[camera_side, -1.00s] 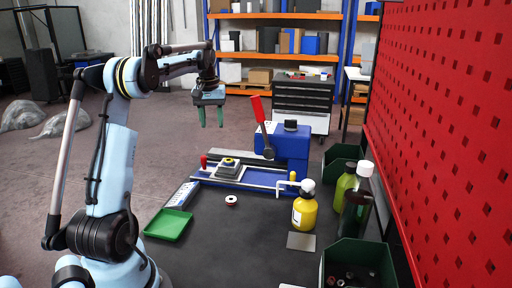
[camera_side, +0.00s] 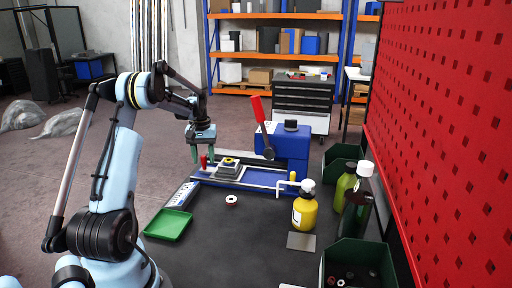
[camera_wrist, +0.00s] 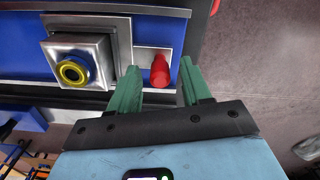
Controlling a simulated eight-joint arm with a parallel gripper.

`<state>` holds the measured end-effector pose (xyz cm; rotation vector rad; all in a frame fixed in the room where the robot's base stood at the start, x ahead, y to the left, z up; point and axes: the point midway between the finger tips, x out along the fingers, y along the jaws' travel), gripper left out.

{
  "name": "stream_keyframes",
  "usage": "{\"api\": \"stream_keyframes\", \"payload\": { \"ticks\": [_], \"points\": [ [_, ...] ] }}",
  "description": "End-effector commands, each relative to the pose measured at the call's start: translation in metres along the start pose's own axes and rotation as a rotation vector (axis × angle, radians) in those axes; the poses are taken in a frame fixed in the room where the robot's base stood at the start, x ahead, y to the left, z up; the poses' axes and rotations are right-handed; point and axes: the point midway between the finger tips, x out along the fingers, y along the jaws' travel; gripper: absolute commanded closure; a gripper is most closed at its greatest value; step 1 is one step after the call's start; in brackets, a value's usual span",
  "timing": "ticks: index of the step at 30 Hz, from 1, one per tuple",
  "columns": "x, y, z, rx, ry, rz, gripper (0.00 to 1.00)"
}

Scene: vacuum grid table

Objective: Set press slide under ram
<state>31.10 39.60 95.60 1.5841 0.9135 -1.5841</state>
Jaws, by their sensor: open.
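The blue press (camera_side: 292,150) stands on the table with a red-gripped lever (camera_side: 258,108) raised at its left. Its slide (camera_side: 229,170), a stepped metal block with a yellow ring, sits on the blue base, left of the press body and out from under it. In the wrist view the slide (camera_wrist: 103,42) is left of my fingers. A red knob (camera_side: 204,161) stands at the slide's left end. My gripper (camera_side: 204,153) is open and empty above the knob. In the wrist view the knob (camera_wrist: 160,70) appears between the fingertips (camera_wrist: 159,72); contact cannot be told.
A green tray (camera_side: 168,225), a red-and-white ring (camera_side: 231,201) and a grey plate (camera_side: 301,241) lie on the dark table. A yellow bottle (camera_side: 305,208), green bottles (camera_side: 345,187) and green bins (camera_side: 345,262) stand at right beside the red pegboard (camera_side: 445,120).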

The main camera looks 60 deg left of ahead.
Motion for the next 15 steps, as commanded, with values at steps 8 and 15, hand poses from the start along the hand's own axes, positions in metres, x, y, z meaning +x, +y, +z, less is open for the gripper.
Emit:
{"api": "stream_keyframes", "payload": {
  "ticks": [8, 15],
  "points": [
    [0.0084, 0.0, 0.0001, 0.0, 0.0, 0.0, 0.52],
    [0.0081, 0.0, 0.0, 0.0, 0.0, 0.0, 0.67]
  ]
}}
